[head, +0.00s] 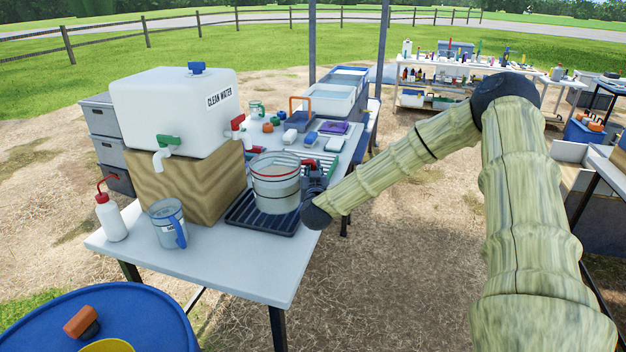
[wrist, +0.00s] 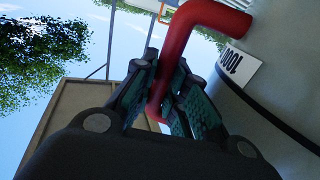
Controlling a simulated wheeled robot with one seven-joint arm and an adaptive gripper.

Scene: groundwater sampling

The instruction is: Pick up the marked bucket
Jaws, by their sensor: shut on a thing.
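The bucket (head: 276,192) is pale grey with a red rim line and a red handle. In the head view it is upright over the dark ribbed tray (head: 243,214) on the white table. I cannot tell whether its base touches the tray. My gripper (head: 311,177) is at the bucket's right side. In the wrist view my gripper (wrist: 165,78) is shut on the red handle (wrist: 203,17), which passes between its two fingers. The bucket's grey wall (wrist: 275,70) fills the right of that view, with a small white label and a dark band.
A clean water tank (head: 172,112) stands on a wooden block (head: 185,185) left of the bucket. A clear jug (head: 166,226) and a wash bottle (head: 110,218) stand at the table's front left. Bins and small items lie behind. Open ground lies to the right.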

